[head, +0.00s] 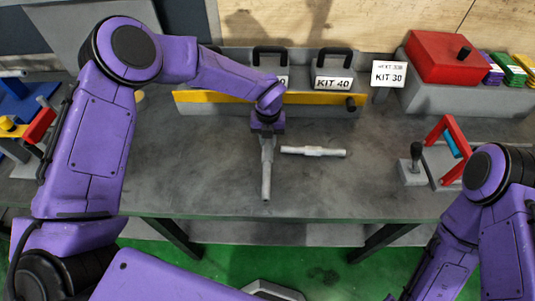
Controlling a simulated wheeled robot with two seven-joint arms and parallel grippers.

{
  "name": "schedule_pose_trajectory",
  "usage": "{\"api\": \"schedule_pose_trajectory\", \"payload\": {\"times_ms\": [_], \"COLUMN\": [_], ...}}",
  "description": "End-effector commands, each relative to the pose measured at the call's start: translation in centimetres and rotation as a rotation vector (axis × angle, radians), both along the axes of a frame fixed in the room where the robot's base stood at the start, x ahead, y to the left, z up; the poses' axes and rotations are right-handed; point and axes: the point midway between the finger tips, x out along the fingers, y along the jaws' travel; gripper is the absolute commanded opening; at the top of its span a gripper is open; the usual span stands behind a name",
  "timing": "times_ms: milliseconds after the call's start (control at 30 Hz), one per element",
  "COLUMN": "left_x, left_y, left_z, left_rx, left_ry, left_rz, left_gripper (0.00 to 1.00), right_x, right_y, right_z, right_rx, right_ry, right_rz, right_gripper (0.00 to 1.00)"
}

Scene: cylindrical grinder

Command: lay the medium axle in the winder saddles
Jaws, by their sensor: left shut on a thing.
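My left gripper (267,137) is over the middle of the grey table and is shut on a grey stepped axle (266,180). The axle extends from the gripper toward the table's front edge; I cannot tell whether it touches the table. A second grey stepped axle (313,152) lies crosswise on the table just right of the gripper. I cannot tell by size which one is the medium axle. A red frame with a blue roller (447,150) stands at the right, partly behind my right arm. I cannot clearly make out the winder saddles. My right gripper is out of view.
A grey rack with a yellow front strip (215,97) and a box marked KIT 40 (332,82) stand at the back. A red box (442,57) and KIT 30 sign (389,74) are back right. A red-handled device (40,125) is left. The table's front middle is clear.

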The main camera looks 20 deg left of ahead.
Motion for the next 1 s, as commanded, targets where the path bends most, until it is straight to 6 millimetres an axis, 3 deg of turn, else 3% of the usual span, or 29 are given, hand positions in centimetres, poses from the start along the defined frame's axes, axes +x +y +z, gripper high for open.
{"api": "schedule_pose_trajectory", "payload": {"times_ms": [733, 1000], "left_x": [0.2, 0.2], "left_y": [-0.1, -0.1], "left_z": [0.4, 2.8], "left_rx": [-0.002, -0.003], "left_ry": [-0.005, -0.005], "left_rz": [0.001, 0.001], "left_gripper": [0.00, 0.00], "right_x": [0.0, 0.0], "right_y": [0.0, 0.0], "right_z": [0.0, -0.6], "right_rx": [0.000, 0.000], "right_ry": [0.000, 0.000], "right_rz": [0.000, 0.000], "right_gripper": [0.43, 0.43]}}
